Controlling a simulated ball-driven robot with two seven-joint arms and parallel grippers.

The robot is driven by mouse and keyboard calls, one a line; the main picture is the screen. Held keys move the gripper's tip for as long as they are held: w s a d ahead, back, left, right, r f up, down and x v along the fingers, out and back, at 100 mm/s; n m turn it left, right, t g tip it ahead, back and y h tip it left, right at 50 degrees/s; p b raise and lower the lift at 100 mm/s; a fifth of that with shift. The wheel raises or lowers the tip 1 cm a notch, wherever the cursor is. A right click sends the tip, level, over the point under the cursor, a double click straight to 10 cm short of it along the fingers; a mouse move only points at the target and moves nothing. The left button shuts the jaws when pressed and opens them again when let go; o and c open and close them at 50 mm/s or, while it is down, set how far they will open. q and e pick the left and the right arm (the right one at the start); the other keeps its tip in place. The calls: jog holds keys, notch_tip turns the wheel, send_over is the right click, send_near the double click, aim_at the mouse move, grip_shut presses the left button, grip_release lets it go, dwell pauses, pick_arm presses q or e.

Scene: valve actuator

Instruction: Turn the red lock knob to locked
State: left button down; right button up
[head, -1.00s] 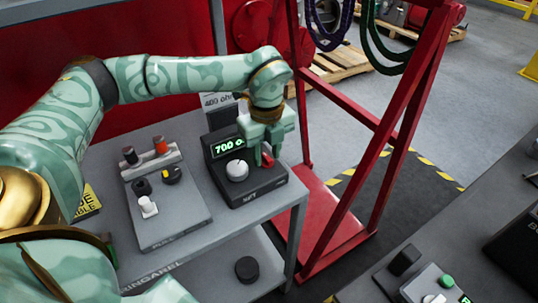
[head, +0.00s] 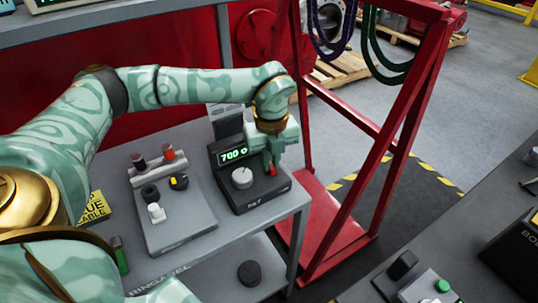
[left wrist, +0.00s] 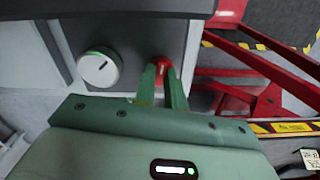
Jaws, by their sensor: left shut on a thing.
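The red lock knob (head: 271,171) is on the right side of the black control box (head: 243,203), which stands on the grey bench. My left gripper (head: 270,163) reaches down over the box and is shut on the red knob. In the left wrist view, the red knob (left wrist: 160,64) shows between the two green fingers (left wrist: 162,82), which hide part of it. The box has a white dial (head: 241,178) left of the knob and a lit green display (head: 233,155) reading about 700. I cannot tell the knob's exact angle. My right gripper is not in view.
A grey panel (head: 190,228) with several knobs and switches lies left of the box. A red frame (head: 385,150) with hanging slings stands close to the right. A black round part (head: 250,272) sits on the lower shelf. Another bench (head: 480,250) is at the lower right.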

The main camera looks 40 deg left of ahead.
pick_arm(q)
jog(key=m+p, duration=0.7)
jog(key=shift+r, duration=0.25)
jog(key=m+p, duration=0.3)
jog(key=m, duration=0.1)
jog(key=shift+f+m+p, duration=0.1)
jog(key=shift+m+p, duration=0.2)
jog(key=shift+p, duration=0.05)
jog(key=shift+f+m+p, duration=0.2)
jog(key=shift+m+p, duration=0.75)
jog(key=shift+m, duration=0.65)
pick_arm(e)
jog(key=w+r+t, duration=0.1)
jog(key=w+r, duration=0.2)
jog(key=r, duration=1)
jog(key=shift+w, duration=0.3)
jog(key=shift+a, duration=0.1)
pick_arm(q)
jog(key=c, duration=1.5)
grip_release()
jog(key=shift+o, duration=0.2)
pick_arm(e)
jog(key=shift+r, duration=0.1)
